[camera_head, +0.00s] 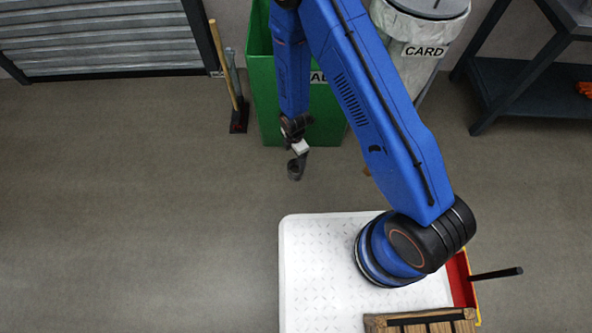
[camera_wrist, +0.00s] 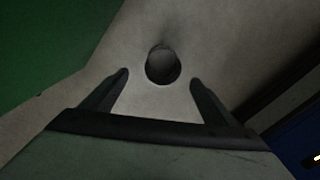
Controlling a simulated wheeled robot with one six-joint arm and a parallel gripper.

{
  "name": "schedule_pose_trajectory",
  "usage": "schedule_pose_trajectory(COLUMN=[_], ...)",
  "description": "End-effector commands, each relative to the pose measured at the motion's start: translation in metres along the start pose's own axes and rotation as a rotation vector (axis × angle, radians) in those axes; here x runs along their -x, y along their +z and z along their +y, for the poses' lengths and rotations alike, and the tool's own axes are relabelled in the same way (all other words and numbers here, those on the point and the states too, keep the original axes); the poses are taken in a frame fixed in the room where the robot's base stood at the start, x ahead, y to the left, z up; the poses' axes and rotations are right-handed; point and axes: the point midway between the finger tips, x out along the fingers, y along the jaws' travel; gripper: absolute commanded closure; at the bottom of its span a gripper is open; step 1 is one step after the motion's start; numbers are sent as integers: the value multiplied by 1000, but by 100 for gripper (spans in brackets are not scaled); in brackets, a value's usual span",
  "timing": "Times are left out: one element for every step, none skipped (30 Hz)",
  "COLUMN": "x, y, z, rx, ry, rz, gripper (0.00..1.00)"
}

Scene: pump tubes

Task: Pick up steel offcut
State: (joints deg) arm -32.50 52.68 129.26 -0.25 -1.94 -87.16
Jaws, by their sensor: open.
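The steel offcut (camera_wrist: 162,66) is a short dark grey round piece. In the wrist view it shows nearly end-on, just past the fingertips and roughly centred between them. My gripper (camera_wrist: 159,76) is open, with one finger on each side of the view and nothing held between them. In the head view my gripper (camera_head: 300,154) points down over the floor in front of the green bin. A small dark cylinder, which looks like the same offcut (camera_head: 294,171), shows right at its tip. I cannot tell whether the fingers touch it.
The green bin (camera_head: 262,95) stands close behind my gripper; its green side also fills the wrist view's upper left. A white CARD bin (camera_head: 425,70) stands to its right. A dark rack (camera_head: 535,85) is at the right. The floor leftward is clear.

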Motion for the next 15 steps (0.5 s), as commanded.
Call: schedule_pose_trajectory(x=[-8,-12,-17,-21,-25,-31,-35,-39,-44,-49,-52,-57,-60,-64,-67], y=[0,0,0,0,0,0,0,0,0,0,0,0,0,0,0], z=[-1,-1,-1,-1,0,-1,0,-1,-1,-1,-1,-1,0,0,0], rx=[0,0,0,-1,-1,-1,-1,-1,-1,-1,-1,-1,-1,-1,-1], ry=[-2,-3,-3,-2,-2,-2,-1,-2,-3,-3,-2,-1,-1,-1,-1], rz=[0,0,0,0,0,0,0,0,0,0,0,0,0,0,0], gripper=[20,20,20,20,20,20,20,20,20,20,20,20,20,20,20])
